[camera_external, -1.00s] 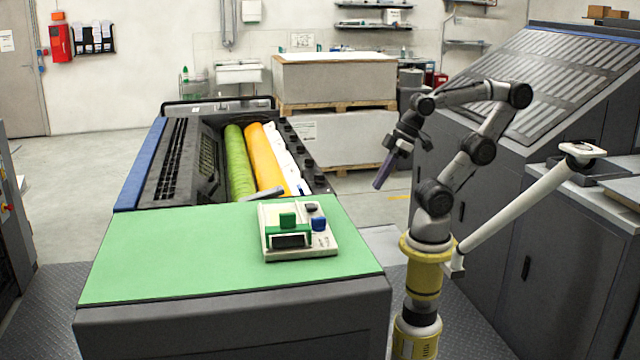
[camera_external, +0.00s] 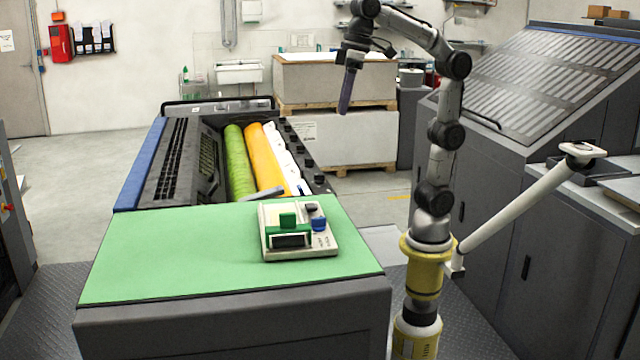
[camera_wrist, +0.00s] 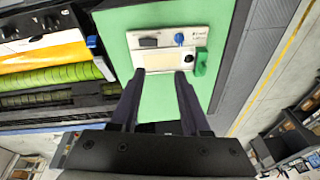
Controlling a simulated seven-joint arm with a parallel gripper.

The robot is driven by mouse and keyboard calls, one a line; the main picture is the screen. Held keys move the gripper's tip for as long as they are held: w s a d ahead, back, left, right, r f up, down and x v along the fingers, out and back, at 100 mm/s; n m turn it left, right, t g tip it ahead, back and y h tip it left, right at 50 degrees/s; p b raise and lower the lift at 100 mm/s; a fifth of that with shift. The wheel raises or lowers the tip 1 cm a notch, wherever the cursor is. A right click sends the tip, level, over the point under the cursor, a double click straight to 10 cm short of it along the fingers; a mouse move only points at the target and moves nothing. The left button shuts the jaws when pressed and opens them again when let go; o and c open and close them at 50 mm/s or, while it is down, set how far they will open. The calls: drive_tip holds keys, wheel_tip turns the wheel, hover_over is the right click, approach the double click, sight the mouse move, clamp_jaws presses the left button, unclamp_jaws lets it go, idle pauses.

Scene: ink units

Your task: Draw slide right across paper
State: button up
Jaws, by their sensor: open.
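A cream-white device (camera_external: 326,245) lies on the green top near its right edge, and also shows in the wrist view (camera_wrist: 115,38). Its green slide (camera_external: 288,220) has an upright green block over a dark window in the external view. In the wrist view the green block (camera_wrist: 201,62) is at the device's right side, beside a pale panel (camera_wrist: 163,63) that may be the paper. My gripper (camera_external: 344,108) is high above and beyond the device, fingers down. In the wrist view my gripper (camera_wrist: 159,73) is open and empty, its fingertips apart and overlapping the device's lower edge in the picture.
A blue knob (camera_external: 319,223) and a dark part (camera_external: 311,207) sit on the device. Free green surface (camera_external: 170,255) lies left of it. Behind are a green roller (camera_external: 239,160) and a yellow roller (camera_external: 265,158). A grey cabinet machine (camera_external: 530,200) stands right of my arm.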

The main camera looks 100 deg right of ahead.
drive_tip(key=w+a+r, duration=0.1)
drive_tip(key=w+a, duration=0.2)
drive_tip(key=w, duration=0.3)
drive_tip(key=n+g, duration=0.2)
drive_tip(key=g, duration=0.1)
hover_over(288, 214)
wheel_tip(288, 214, down, 8)
drive_tip(key=f, duration=1.3)
drive_tip(key=shift+d+f, duration=0.2)
drive_tip(key=shift+f, duration=0.15)
clamp_jaws()
